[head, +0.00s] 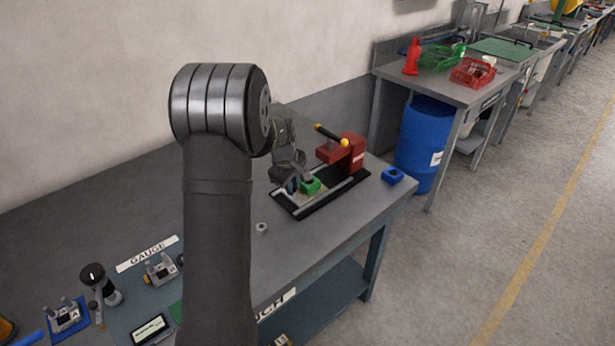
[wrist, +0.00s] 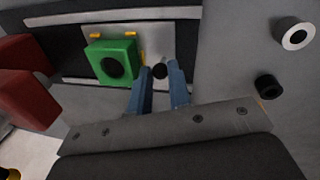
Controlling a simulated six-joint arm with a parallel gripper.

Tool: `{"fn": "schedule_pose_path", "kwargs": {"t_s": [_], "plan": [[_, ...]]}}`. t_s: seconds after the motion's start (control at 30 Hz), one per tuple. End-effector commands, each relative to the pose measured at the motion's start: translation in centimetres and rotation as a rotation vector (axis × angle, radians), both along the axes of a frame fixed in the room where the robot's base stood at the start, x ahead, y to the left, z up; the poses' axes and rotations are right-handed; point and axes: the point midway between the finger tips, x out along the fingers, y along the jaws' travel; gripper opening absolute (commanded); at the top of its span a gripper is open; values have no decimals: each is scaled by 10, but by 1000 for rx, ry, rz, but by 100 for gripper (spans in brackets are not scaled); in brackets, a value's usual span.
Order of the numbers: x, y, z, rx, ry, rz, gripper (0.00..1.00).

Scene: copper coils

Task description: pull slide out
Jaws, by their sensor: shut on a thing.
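The slide (wrist: 155,38) is a bright metal plate between two rails on a black base. It carries a green block (wrist: 112,62) with a dark round hole; the block also shows in the head view (head: 311,186). A small black knob (wrist: 160,71) stands at the slide's edge. My gripper (wrist: 161,80) has its two blue fingers on either side of this knob and is shut on it. In the head view my gripper (head: 291,186) is low beside the green block, and the knob cannot be made out there.
A red press (head: 350,153) with a black, yellow-tipped lever (head: 330,134) stands at the far end of the base. A blue part (head: 392,175) lies to its right. A grey ring (wrist: 295,37) and a black ring (wrist: 268,87) lie on the bench nearby.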

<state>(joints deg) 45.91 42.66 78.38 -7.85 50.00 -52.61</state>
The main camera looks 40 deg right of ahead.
Motion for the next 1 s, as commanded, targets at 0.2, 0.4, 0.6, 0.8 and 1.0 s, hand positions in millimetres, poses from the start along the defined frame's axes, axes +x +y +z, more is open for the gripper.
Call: {"fn": "schedule_pose_path", "kwargs": {"t_s": [0.2,0.4,0.6,0.8,1.0], "plan": [[1,31,1,-2,-3,1,0],[1,34,1,1,-3,1,0],[1,35,0,4,-2,1,27],[1,34,0,1,-2,0,27],[0,33,0,0,-1,-1,27]]}}
